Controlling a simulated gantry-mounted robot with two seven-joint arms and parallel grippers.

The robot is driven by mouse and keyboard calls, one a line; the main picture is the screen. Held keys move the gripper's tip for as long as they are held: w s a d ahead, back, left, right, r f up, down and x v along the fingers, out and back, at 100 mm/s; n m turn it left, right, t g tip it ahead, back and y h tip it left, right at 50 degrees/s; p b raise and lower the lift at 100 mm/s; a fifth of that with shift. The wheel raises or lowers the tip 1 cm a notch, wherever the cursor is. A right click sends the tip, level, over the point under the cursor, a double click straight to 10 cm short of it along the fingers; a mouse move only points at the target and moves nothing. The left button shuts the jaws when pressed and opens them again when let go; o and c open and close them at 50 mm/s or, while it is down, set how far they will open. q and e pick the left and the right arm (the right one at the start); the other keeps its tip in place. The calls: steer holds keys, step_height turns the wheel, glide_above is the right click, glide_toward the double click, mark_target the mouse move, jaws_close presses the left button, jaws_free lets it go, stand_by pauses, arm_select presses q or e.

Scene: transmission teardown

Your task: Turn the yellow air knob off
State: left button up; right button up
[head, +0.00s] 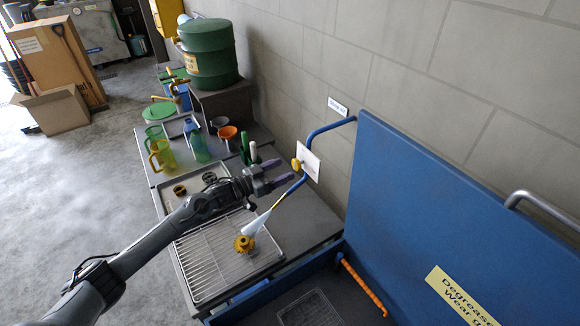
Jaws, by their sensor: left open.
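The yellow air knob (296,163) sits on a blue air pipe (326,129) beside a white tag (309,164) near the wall. The pipe bends down to a nozzle, and a pale white cone (257,222) extends from it toward a brass-coloured gear (243,244) on the wire rack. My left gripper (284,170) is open, its dark fingers pointing right toward the knob and lying just short of it in the picture. I cannot tell whether they touch it. My right gripper is out of view.
The wire rack (208,262) lies below my left arm. A tray (170,191) with small parts is behind it. Jugs and funnels stand farther back, near a green drum (208,55). A raised blue lid (440,190) bounds the right side, with an orange brush (362,287) below.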

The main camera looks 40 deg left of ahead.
mark_target(295, 165)
arm_select(q)
steer(key=shift+x, duration=1.95)
steer(key=c, duration=1)
steer(key=shift+c, duration=0.2)
